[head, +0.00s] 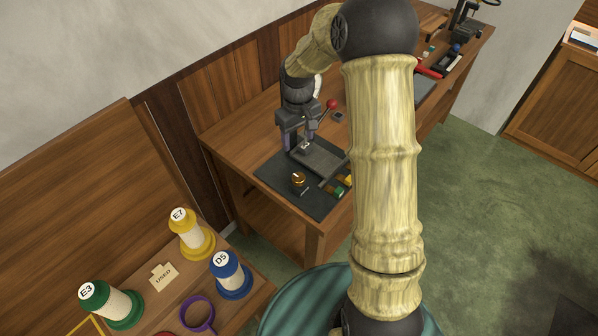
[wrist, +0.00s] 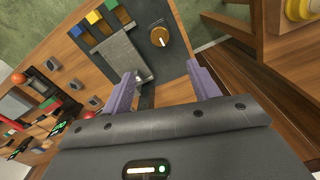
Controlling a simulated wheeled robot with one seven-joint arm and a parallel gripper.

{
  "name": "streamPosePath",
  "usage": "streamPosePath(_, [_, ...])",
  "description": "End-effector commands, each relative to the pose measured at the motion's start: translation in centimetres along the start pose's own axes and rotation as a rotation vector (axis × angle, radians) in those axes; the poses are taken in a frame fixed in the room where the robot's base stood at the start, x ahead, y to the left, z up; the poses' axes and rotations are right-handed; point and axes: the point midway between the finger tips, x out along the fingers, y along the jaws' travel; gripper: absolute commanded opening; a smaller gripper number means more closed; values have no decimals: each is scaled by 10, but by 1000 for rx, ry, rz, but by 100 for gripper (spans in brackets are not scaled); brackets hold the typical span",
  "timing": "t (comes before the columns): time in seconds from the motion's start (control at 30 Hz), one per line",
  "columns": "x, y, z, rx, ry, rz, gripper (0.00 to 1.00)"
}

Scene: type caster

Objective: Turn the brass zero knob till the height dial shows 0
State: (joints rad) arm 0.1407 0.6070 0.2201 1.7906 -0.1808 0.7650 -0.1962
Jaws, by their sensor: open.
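The brass zero knob (head: 298,179) stands on a dark mat (head: 270,172) on the wooden bench. In the wrist view the brass knob (wrist: 160,37) shows a pale pointer mark on its top, near the upper middle. My gripper (head: 300,143) is above the mat, behind the knob in the head view. In the wrist view my gripper (wrist: 164,84) has its two purple fingers wide apart with nothing between them. The knob lies beyond the fingertips and is untouched. I cannot make out the height dial or its reading in either view.
A grey plate (wrist: 120,57) lies beside the knob, with blue, yellow and green blocks (wrist: 93,17) at its end. A red-balled lever (head: 331,104) stands behind my gripper. Thread spools (head: 190,235) stand on a separate wooden surface at lower left. Green floor (head: 460,190) is open at right.

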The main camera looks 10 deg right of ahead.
Motion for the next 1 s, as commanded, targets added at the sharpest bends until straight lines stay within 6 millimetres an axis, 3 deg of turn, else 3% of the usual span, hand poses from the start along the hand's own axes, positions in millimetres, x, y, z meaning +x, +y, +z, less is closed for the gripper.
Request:
streamPosePath(0.17, [2,0,0,1,0,0,60])
streamPosePath(0.37, [19,0,1,3,-3,-1,60])
streamPosePath(1.0, [120,0,1,2,-2,-1,60])
